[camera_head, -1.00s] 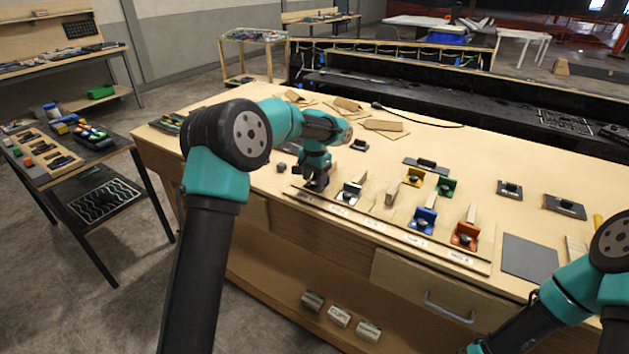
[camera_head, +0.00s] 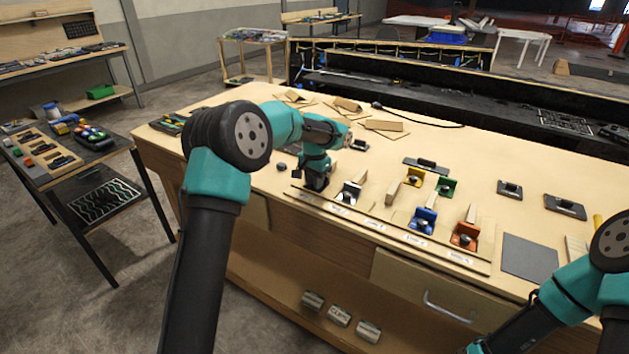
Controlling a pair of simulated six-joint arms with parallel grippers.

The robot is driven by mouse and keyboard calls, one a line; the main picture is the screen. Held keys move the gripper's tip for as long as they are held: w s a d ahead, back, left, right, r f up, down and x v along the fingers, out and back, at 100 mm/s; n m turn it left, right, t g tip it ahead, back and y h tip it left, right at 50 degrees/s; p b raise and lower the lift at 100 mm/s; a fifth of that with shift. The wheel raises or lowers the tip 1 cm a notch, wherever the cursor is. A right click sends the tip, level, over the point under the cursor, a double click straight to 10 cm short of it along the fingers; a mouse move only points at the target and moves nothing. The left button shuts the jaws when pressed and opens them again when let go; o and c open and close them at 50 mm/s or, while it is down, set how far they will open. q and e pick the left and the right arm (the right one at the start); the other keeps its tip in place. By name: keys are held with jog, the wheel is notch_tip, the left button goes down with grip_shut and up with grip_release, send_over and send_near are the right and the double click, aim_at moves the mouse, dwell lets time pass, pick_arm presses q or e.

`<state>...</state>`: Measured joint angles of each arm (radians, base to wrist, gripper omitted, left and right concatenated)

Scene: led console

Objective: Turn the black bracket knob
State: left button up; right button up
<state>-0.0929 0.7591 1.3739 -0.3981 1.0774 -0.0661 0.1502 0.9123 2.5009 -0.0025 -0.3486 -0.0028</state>
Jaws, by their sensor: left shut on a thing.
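My left gripper (camera_head: 316,183) points down at the left end of the bracket row on the wooden workbench (camera_head: 250,140). It is shut on the black bracket knob. The gripper and its wrist hide the knob and most of the black bracket, so the knob's angle cannot be seen. My right arm comes in at the lower right, and its gripper is outside the picture.
A bracket with a silver-grey face (camera_head: 350,191) stands close to the right of my left gripper. Yellow (camera_head: 413,176), green (camera_head: 447,187), blue (camera_head: 422,220) and orange (camera_head: 465,235) brackets stand further right. A small dark round piece (camera_head: 281,166) lies to the left.

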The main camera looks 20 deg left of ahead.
pick_arm(q)
jog(key=shift+m, duration=2)
jog(key=o, duration=1)
jog(key=shift+c, duration=0.2)
jog(key=shift+n, duration=0.3)
